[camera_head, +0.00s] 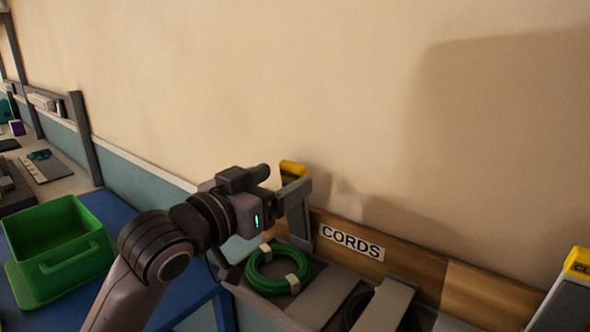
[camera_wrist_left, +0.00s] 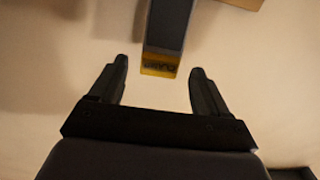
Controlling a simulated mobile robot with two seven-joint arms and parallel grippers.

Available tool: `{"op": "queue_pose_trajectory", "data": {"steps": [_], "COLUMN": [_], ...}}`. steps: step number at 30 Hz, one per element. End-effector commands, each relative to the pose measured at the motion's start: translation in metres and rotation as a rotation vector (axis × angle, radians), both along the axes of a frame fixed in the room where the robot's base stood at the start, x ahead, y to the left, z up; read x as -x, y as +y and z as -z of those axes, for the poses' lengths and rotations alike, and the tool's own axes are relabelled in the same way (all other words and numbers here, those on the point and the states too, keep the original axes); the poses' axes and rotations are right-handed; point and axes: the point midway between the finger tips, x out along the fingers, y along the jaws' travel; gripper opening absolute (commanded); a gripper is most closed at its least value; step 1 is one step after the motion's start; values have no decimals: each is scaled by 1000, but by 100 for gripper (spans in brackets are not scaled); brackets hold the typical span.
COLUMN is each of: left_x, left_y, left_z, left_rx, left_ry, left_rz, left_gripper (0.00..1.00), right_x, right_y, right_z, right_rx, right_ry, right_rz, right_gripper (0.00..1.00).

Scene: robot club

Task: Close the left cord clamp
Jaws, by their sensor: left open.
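The left cord clamp shows as a raised lever with a yellow end (camera_head: 293,169), partly hidden behind my left gripper (camera_head: 297,190) in the head view. In the left wrist view the clamp (camera_wrist_left: 166,30) is a grey bar with a labelled yellow end, pointing toward the gap between my fingers. My left gripper (camera_wrist_left: 160,67) is open and empty, one finger on each side of the yellow end in the picture. I cannot tell whether it touches the clamp. A coiled green cord (camera_head: 254,273) lies in the bin below. My right gripper is not in view.
A wooden board carries a CORDS sign (camera_head: 351,242). A second yellow-ended clamp (camera_head: 578,263) stands at the right edge. A dark cord (camera_head: 356,305) lies partly under a grey bar. A green crate (camera_head: 60,240) sits on the blue table at left. The wall is close behind.

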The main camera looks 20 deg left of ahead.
Motion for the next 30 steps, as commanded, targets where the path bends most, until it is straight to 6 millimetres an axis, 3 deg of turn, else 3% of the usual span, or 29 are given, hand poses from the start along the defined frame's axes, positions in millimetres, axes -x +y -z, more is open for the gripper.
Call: {"op": "queue_pose_trajectory", "data": {"steps": [9, 21, 23, 28, 30], "left_x": [-33, -39, -39, -39, -39], "left_y": [-12, -14, -14, -14, -14], "left_z": [-1, 0, 0, 0, 0], "left_rx": [0, -1, -1, -1, -1], "left_ry": [0, 0, 0, 0, 0], "left_rz": [0, -1, -1, -1, -1], "left_gripper": [77, 77, 60, 5, 1], "right_x": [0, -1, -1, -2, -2], "right_y": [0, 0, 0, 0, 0], "right_z": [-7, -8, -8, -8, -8], "right_rx": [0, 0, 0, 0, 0], "right_ry": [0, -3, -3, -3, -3], "right_rz": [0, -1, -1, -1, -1], "right_gripper": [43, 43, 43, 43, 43]}}
